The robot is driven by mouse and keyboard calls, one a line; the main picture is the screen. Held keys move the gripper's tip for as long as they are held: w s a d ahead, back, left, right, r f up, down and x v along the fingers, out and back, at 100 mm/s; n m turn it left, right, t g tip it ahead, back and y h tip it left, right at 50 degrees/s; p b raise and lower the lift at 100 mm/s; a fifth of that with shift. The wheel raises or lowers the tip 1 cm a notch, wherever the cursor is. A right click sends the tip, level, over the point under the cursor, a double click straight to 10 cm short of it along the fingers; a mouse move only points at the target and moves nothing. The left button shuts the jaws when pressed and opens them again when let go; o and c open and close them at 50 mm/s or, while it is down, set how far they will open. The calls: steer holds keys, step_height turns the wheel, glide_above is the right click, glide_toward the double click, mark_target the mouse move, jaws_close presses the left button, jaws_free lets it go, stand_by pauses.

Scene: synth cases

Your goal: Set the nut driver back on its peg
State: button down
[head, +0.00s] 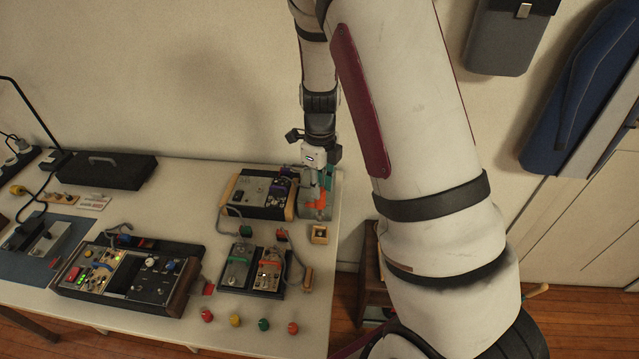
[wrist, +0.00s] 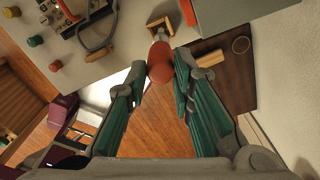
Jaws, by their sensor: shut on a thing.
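The nut driver, with a rounded red-orange handle (wrist: 160,66), is between my gripper's (wrist: 160,72) two green-padded fingers in the wrist view. My gripper is shut on the handle, and a pale shaft runs from it toward a small wooden box (wrist: 163,27). I cannot tell whether the shaft's tip touches the box. In the head view my gripper (head: 317,193) points down at the table's right end, with the orange of the nut driver (head: 319,207) just above and behind the small wooden box (head: 319,235). I cannot make out the peg in either view.
Pedals (head: 253,268), a mixer (head: 128,277) and several coloured knobs (head: 235,320) lie further left and in front. The table's right edge is near.

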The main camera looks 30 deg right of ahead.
mark_target(320, 206)
steer(key=shift+f+b, duration=1.2)
steer(key=shift+f, duration=1.7)
steer(key=shift+f+b, duration=0.3)
steer(key=shift+f, duration=0.7)
steer(key=c, duration=1.3)
jaws_free()
